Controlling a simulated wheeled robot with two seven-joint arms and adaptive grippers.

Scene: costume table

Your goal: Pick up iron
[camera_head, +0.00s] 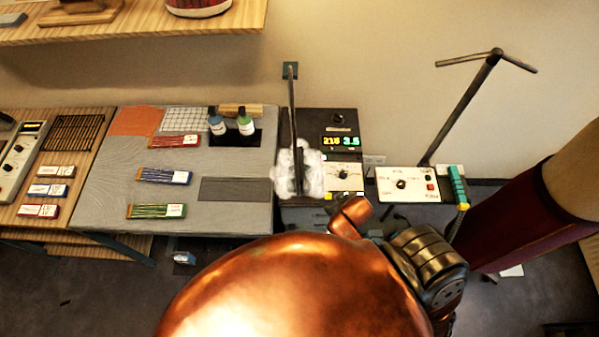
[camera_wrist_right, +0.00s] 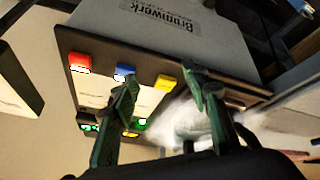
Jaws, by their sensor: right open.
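A tool with a ribbed teal handle and a yellow band (camera_head: 458,187) stands at the right edge of a white control box; it looks like the iron, though I cannot be sure. It does not show in the right wrist view. My right gripper (camera_wrist_right: 163,92) is open with nothing between its dark green fingers. It is close to a device panel (camera_wrist_right: 148,98) with red, blue and yellow buttons. In the head view my right gripper does not show. My left gripper is in neither view.
The white control box (camera_head: 400,182) has a knob and red button. A dark station (camera_head: 335,122) with a lit display and white fluffy material (camera_head: 315,172) stands to its left. A grey-topped table (camera_head: 225,165) holds bottles and pencil packs. A large copper dome (camera_head: 290,290) blocks the foreground.

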